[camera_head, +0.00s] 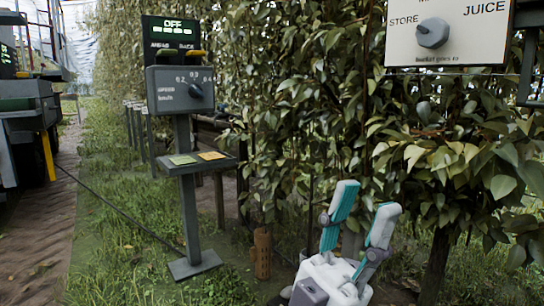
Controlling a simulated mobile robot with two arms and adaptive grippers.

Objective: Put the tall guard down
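I cannot tell whether this cylinder is the tall guard; no other thing in view is clearly a guard.
A STORE/JUICE dial panel (449,33) is at upper right. Leafy trees (300,90) fill the back. A dirt track (45,220) runs at left.

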